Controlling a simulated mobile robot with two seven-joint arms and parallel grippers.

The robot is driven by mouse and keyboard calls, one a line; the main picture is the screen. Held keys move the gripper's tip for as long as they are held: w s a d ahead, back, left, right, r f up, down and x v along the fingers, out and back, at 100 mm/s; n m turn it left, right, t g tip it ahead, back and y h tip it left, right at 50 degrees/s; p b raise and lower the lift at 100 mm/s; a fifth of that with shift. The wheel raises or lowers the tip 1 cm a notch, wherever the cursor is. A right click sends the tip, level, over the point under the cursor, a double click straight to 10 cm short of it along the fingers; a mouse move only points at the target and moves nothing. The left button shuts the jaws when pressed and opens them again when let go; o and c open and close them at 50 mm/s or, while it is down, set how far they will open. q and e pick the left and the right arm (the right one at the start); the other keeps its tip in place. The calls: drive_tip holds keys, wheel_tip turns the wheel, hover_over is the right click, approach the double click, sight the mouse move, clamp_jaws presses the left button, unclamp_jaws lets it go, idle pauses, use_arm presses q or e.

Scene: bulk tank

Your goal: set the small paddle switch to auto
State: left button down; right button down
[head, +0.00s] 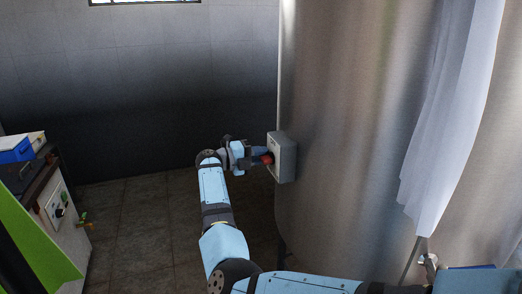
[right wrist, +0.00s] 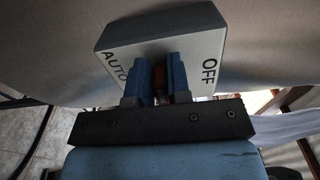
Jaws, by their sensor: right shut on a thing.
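A grey switch box (head: 287,158) is mounted on the side of the large steel tank (head: 350,130). The right wrist view shows its pale face (right wrist: 160,42), with AUTO at the left and OFF at the right. The small red paddle (head: 267,158) is on the face of the box. My right gripper (head: 259,156) is at the box, with its blue fingers shut on the paddle (right wrist: 159,76). In the wrist view the fingers lie between the two words and hide most of the paddle, so its exact setting cannot be told. My left gripper is not in view.
A white cloth (head: 450,110) hangs down the tank's right side. At the left stands a bench or cabinet (head: 75,235) with a control panel and a blue box (head: 15,150) on top. Tiled floor (head: 145,220) between them is clear.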

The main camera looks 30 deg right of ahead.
drive_tip(key=shift+f+n, duration=0.15)
drive_tip(key=shift+n, duration=0.25)
drive_tip(key=c, duration=1.1)
unclamp_jaws()
drive_tip(key=b+v, duration=0.1)
drive_tip(key=v, duration=1.2)
drive_tip(key=shift+w+a, duration=0.1)
drive_tip(key=shift+a, duration=0.3)
